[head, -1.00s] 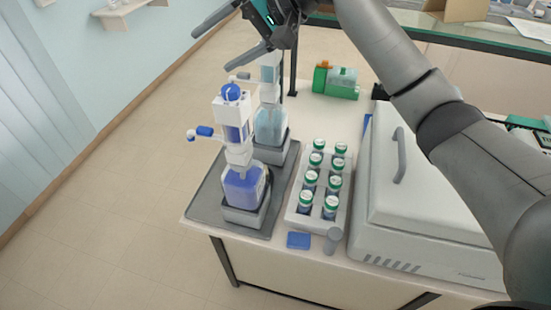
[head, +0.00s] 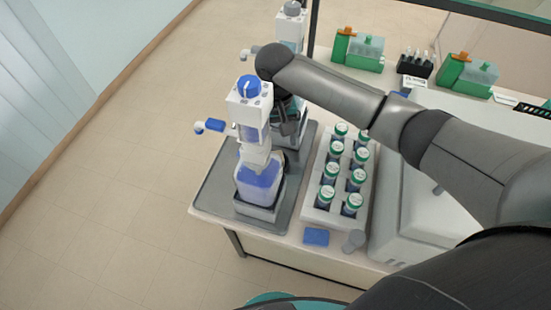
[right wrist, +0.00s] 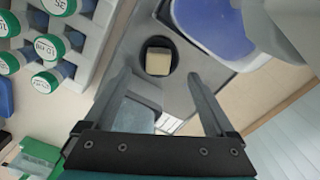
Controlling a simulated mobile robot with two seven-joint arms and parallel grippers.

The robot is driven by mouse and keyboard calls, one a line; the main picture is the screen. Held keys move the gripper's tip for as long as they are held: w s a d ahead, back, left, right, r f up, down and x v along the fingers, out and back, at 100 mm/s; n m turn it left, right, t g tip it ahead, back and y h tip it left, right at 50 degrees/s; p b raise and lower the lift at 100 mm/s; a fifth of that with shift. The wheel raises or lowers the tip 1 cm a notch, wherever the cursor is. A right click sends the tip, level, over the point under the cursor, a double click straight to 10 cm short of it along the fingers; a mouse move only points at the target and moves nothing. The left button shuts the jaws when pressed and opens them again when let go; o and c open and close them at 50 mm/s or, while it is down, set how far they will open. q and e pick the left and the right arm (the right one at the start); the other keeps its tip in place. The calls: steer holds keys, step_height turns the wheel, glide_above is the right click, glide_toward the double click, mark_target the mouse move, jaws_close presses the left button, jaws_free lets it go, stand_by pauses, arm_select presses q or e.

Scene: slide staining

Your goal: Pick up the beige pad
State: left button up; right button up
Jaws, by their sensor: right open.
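The beige pad (right wrist: 158,62) is a small pale block in a round dark cup (right wrist: 149,43) on the grey tray in the right wrist view. I cannot make the pad out in the head view, where the dispenser and my arm cover that spot. My right gripper (right wrist: 160,82) is open and empty, its two fingers pointing toward the cup, one on each side of the pad in the picture. In the head view my right gripper (head: 290,122) hangs low behind the blue bottle dispenser, partly hidden. My left gripper is not in view.
The blue dispenser bottle (head: 258,178) stands close in front of the gripper on the grey tray (head: 215,186). A rack of green-capped vials (head: 321,215) is to the right. A blue block (head: 316,237) lies at the front. A large light-grey machine (head: 420,215) stands further right.

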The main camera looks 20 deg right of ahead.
step_height(320, 180, down, 2)
steer(key=shift+f, duration=0.65)
steer(key=f, duration=0.4)
steer(key=shift+s+d+f+b, duration=0.1)
steer(key=shift+s+f+b, duration=0.1)
steer(key=shift+f+b, duration=0.15)
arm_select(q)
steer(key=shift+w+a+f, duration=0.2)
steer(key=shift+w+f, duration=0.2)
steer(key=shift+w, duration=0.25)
arm_select(e)
steer(key=shift+r, duration=0.1)
steer(key=c, duration=1.4)
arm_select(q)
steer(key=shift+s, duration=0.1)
arm_select(e)
steer(key=shift+r, duration=0.1)
arm_select(q)
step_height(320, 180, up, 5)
steer(key=p, duration=0.4)
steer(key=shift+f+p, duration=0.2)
steer(key=shift+p, duration=0.1)
arm_select(e)
step_height(320, 180, up, 28)
